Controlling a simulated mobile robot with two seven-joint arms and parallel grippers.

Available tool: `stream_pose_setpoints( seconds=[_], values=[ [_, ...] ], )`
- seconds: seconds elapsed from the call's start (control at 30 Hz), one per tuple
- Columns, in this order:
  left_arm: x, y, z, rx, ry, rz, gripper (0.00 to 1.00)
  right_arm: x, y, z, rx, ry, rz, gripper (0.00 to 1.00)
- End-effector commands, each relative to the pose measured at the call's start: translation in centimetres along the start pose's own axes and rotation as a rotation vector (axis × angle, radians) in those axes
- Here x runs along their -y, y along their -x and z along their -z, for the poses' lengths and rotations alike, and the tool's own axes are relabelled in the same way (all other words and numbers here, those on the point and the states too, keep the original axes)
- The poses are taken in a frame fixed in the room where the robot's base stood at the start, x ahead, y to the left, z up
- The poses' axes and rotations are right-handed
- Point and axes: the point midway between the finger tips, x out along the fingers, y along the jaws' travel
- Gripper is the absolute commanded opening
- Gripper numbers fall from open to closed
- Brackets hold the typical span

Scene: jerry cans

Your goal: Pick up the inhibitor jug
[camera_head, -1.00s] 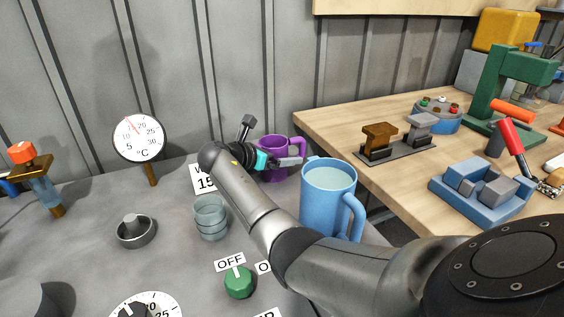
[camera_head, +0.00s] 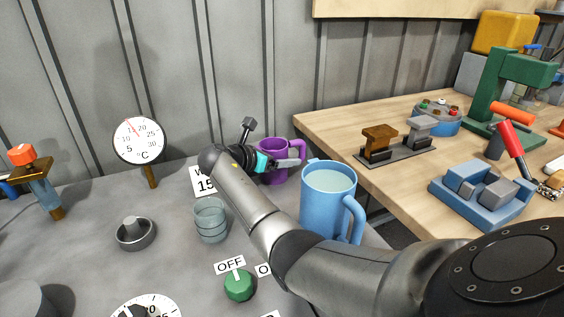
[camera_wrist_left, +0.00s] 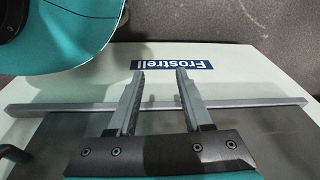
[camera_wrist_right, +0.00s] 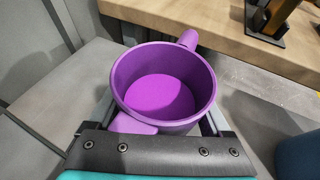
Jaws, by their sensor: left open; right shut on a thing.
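A purple two-handled jug (camera_head: 275,172) stands at the back right of the grey surface, by the wall. My right gripper (camera_head: 292,163) is shut on it from the near side. In the right wrist view the purple jug (camera_wrist_right: 160,85) is upright and looks empty, with one finger at each side; the finger ends are hidden by the jug. No label naming the inhibitor shows. My left gripper (camera_wrist_left: 160,85) shows only in the left wrist view, open and empty in front of a pale panel with a "Frostrell" label (camera_wrist_left: 179,64).
A large blue jug (camera_head: 318,205) filled with liquid stands close to my right forearm. Stacked glass cups (camera_head: 210,222) and a green knob (camera_head: 239,286) are left of the arm. A wooden bench (camera_head: 345,135) with tools lies to the right.

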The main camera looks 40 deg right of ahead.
Motion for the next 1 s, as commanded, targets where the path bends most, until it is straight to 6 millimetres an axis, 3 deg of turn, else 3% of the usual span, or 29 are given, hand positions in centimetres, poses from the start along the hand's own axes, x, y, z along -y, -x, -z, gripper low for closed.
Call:
stream_pose_setpoints(
  seconds=[0.1,0.63,1.0],
  values=[
    [0.0,0.0,0.0,0.000,0.000,0.000,0.50,0.0,0.0,0.0,0.000,0.001,0.000,0.03],
    [0.0,0.0,0.1,-0.009,0.000,-0.001,0.50,0.0,0.2,-0.5,0.002,-0.001,-0.001,0.03],
    [0.8,-1.2,-1.3,0.000,-0.008,0.010,0.50,-0.1,0.8,-2.1,0.003,-0.003,-0.002,0.03]
  ],
)
